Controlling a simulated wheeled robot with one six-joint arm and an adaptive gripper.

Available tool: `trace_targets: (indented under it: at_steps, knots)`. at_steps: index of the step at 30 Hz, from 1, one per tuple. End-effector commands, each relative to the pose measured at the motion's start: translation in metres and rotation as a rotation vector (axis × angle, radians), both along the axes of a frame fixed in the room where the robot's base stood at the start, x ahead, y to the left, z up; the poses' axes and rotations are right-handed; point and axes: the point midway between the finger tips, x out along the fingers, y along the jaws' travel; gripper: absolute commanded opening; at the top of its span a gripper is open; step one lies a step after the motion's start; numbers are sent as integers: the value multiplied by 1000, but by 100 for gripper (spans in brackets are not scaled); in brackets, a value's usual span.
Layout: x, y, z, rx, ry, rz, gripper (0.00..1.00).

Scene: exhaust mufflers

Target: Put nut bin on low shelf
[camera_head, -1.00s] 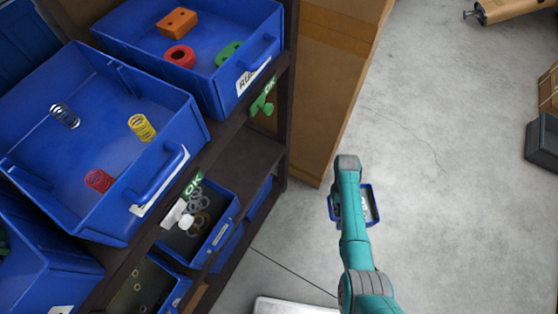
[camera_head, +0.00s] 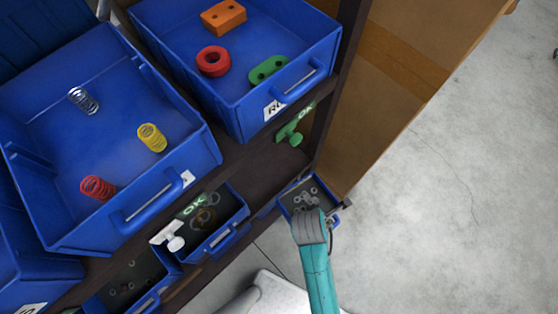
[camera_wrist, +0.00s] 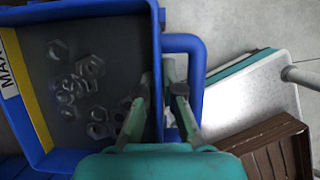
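The nut bin (camera_head: 284,203) is a small blue bin with several grey hex nuts inside. In the head view it is at the right end of the dark shelf rack, beside the cardboard box. In the wrist view the nut bin (camera_wrist: 150,40) fills the left side, with a yellow strip along its far wall. My gripper (camera_wrist: 160,92) is shut on its wall by the handle, one finger inside and one outside. The lower shelf (camera_head: 262,168) shows a bare dark stretch left of the bin. I cannot tell whether the bin touches it.
Large blue bins of springs (camera_head: 60,140) and rubber parts (camera_head: 190,75) stand on the shelf above. A bin of rings (camera_head: 235,225) stands low to the left. The cardboard box (camera_head: 385,110) is close on the right. Open floor (camera_head: 480,190) lies beyond.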

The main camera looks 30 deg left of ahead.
Motion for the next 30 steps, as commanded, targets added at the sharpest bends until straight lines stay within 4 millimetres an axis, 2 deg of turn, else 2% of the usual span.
trace_targets:
  at_steps: [3,8,24,30]
  knots:
    - [-8,2,12,2,0,103,0]
    - [-7,13,17,2,-1,159,0]
    - [32,127,18,3,-2,158,0]
    - [44,162,17,2,1,156,0]
